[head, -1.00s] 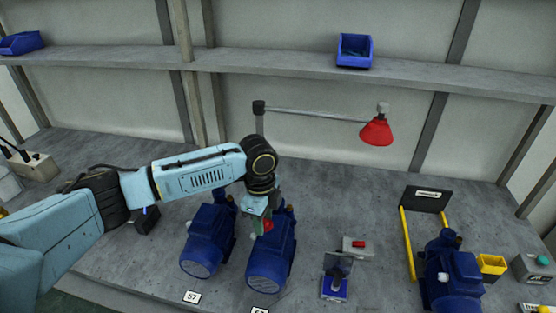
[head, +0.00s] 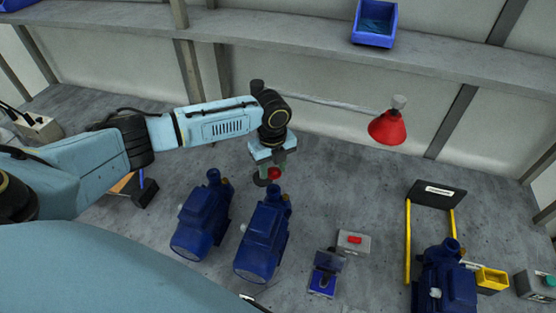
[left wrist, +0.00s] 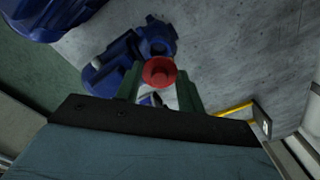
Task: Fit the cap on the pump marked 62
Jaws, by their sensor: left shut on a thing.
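My left gripper (head: 270,172) is shut on a small round red cap (head: 275,174). In the left wrist view the cap (left wrist: 159,72) sits between the two green fingers. In the head view, the gripper appears just above and behind the far end of the right one of two neighbouring blue pumps (head: 263,238); cap and pump look apart. The other blue pump (head: 203,217) stands to its left. A number card (head: 249,298) in front is mostly hidden, so I cannot read 62. In the left wrist view a blue pump (left wrist: 110,72) lies beyond the cap. My right gripper is out of view.
A small blue device (head: 324,275) and a grey box with a red button (head: 354,242) stand right of the pumps. Another pump (head: 442,280) stands by a yellow-posted frame (head: 408,245). A red lamp (head: 388,127) hangs behind. Bare bench (head: 335,190) lies between.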

